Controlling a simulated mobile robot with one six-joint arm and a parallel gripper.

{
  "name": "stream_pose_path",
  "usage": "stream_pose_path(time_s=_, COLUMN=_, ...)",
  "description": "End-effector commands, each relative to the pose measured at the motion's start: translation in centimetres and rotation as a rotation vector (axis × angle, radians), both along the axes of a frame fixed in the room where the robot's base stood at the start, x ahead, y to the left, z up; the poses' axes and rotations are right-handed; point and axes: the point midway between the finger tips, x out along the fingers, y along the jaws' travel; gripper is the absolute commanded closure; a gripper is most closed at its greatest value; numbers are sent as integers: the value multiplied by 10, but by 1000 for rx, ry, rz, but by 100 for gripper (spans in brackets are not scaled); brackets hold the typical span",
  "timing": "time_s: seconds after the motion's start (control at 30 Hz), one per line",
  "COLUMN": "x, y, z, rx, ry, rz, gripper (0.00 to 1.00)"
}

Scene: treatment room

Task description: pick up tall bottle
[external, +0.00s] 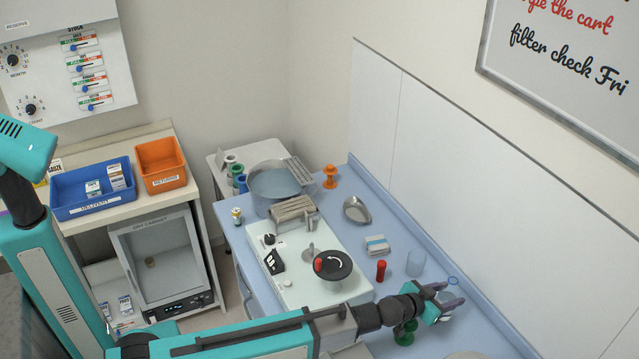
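My gripper (453,293) is over the right part of the blue counter, its two dark purple fingers apart. A clear vessel with a blue-edged round rim (453,281) shows at the fingertips; its body is mostly hidden by the fingers. I cannot tell whether it is the tall bottle, or whether the fingers touch it. A clear cylinder (415,262) stands on the counter just left of the gripper. A small red upright item (381,271) stands further left. No other thing is clearly a tall bottle.
A green item (405,332) is just beside my wrist.

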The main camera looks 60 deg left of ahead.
Motion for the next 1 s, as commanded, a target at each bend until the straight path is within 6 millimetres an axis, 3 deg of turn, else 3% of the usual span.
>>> stream_pose_path(time_s=0.57, x=0, y=0, z=3, rx=0, ry=-1, rz=0, gripper=82)
stream_pose_path(time_s=1.0, x=0, y=0, z=18, rx=-1, ry=-2, rz=0, gripper=82)
